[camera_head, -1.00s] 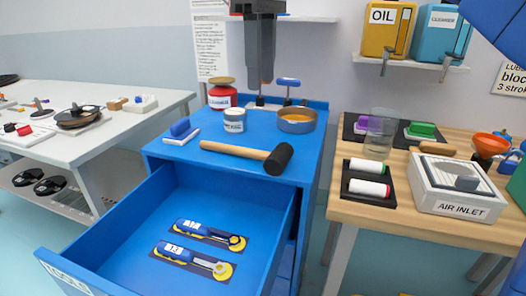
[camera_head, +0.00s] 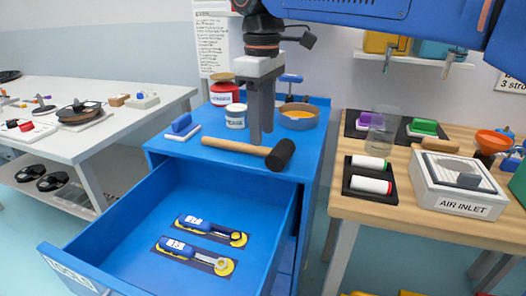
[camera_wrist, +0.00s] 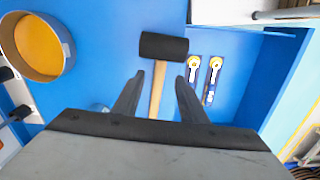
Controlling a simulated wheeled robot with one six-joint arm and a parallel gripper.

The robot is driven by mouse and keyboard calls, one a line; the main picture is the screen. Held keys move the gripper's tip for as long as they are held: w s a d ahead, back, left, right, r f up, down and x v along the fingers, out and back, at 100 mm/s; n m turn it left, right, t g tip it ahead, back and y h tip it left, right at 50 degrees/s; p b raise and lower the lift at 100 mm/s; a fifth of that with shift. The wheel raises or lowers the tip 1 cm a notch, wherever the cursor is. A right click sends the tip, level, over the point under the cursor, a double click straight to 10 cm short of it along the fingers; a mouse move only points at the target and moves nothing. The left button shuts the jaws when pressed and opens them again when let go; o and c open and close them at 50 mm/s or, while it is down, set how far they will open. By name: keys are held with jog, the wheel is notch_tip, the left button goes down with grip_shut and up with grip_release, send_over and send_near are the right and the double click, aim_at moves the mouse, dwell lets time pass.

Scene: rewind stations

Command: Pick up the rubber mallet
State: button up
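The rubber mallet (camera_head: 234,147) lies on the blue cabinet top, its wooden handle to the left and its black head (camera_head: 280,155) to the right near the front edge. My gripper (camera_head: 260,140) points down over the handle, close to the head. In the wrist view my gripper (camera_wrist: 158,82) has its two dark fingers apart, with the mallet handle (camera_wrist: 157,92) between them in the picture and the black mallet head (camera_wrist: 164,46) beyond. The fingers do not appear to touch the handle. How far the fingertips are above the cabinet top is hard to tell.
The open blue drawer (camera_head: 130,228) holds two blue-and-yellow tools (camera_head: 211,229). Around the mallet stand a grease tin (camera_head: 236,117), a red jar (camera_head: 223,94), an orange-filled bowl (camera_head: 298,116) and a blue-handled block (camera_head: 182,126). The wooden table (camera_head: 345,207) is at the right.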

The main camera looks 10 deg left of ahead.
aim_at(243, 147)
jog(key=shift+d+f, duration=0.1)
jog(key=shift+f, duration=2.3)
jog(key=shift+c, duration=0.4)
grip_shut()
jog(key=shift+r, duration=0.15)
